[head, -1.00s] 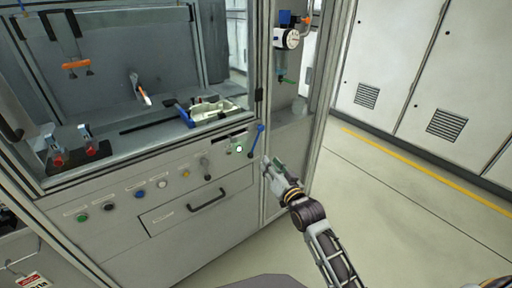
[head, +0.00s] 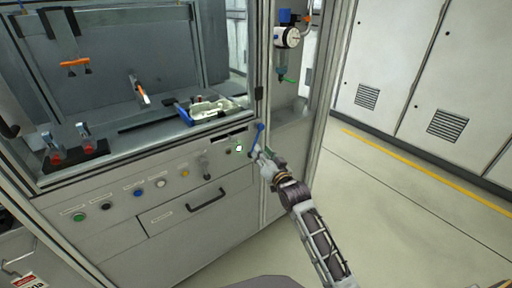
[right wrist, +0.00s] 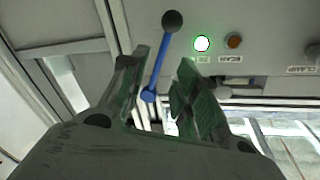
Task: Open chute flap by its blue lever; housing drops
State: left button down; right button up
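The blue lever (head: 259,137) is on the front of the machine at the right end of the control panel. In the right wrist view the lever (right wrist: 158,67) has a blue shaft, a blue end and a dark round end. My right gripper (head: 257,158) is at the lever's lower end. In the right wrist view its fingers (right wrist: 158,92) are apart, with the lever's blue end between them, nearer the left finger. A pale housing (head: 214,108) lies inside the machine behind the window. I cannot make out the flap. My left gripper is out of view.
A lit green indicator (head: 239,149) is left of the lever, in a row of buttons. A drawer handle (head: 207,200) sticks out below. A frame post (head: 268,70) stands above the lever. The floor (head: 390,220) to the right is clear.

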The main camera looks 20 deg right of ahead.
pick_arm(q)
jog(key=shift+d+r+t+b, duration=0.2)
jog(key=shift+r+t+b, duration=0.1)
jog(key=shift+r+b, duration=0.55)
pick_arm(e)
jog(key=w, duration=0.6)
jog(key=shift+a, duration=0.4)
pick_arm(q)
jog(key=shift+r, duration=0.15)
pick_arm(e)
grip_shut()
